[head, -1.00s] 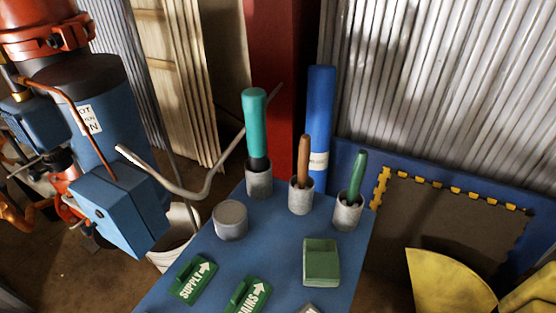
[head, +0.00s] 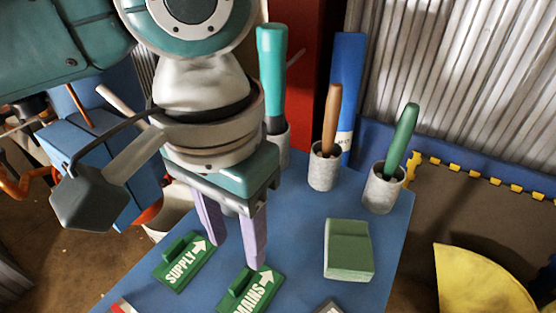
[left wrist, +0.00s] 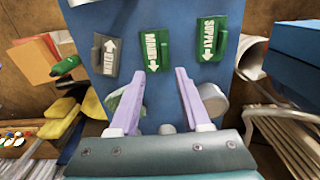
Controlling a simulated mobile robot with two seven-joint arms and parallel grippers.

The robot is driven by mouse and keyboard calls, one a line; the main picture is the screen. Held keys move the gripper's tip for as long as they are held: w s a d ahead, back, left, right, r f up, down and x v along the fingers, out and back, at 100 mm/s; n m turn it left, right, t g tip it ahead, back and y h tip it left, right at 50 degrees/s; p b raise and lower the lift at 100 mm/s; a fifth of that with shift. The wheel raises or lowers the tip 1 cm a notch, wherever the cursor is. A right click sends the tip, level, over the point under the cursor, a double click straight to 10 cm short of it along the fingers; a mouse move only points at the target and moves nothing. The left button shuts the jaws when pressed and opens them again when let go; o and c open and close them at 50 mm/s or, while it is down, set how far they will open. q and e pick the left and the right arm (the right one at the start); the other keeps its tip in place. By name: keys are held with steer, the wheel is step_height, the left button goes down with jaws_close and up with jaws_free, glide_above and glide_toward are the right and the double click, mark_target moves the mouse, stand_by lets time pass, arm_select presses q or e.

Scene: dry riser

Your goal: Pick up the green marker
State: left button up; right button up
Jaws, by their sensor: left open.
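Two green plates with raised grips and white arrows lie on the blue table (head: 300,250): one reads SUPPLY (head: 183,262), the other MAINS (head: 246,292). A green rounded stick (head: 402,138) stands tilted in a grey cup at the back right. I cannot tell for certain which is the green marker. My left gripper (head: 236,252) is open and empty above the plates, its two lilac fingers pointing down. In the left wrist view, the MAINS plate (left wrist: 156,50) lies beyond and between the fingertips, with the SUPPLY plate (left wrist: 212,38) to the right. My right gripper is not in view.
A green block (head: 348,250) sits right of the gripper. A teal-topped stick (head: 271,75) and a brown stick (head: 332,115) stand in grey cups behind. A grey plate with an arrow (left wrist: 107,53) lies beside MAINS. Bare table lies between the block and MAINS.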

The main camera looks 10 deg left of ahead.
mark_target(242, 275)
arm_select(q)
step_height(242, 275, down, 4)
steer(key=shift+r+b, duration=0.1)
steer(key=shift+b, duration=0.3)
steer(key=f, duration=0.2)
steer(key=f+b, duration=0.1)
steer(key=f, duration=0.2)
steer(key=shift+w+a+f+b, duration=0.25)
steer(key=shift+w+f+b, duration=0.05)
steer(key=shift+w+b, duration=0.1)
jaws_close()
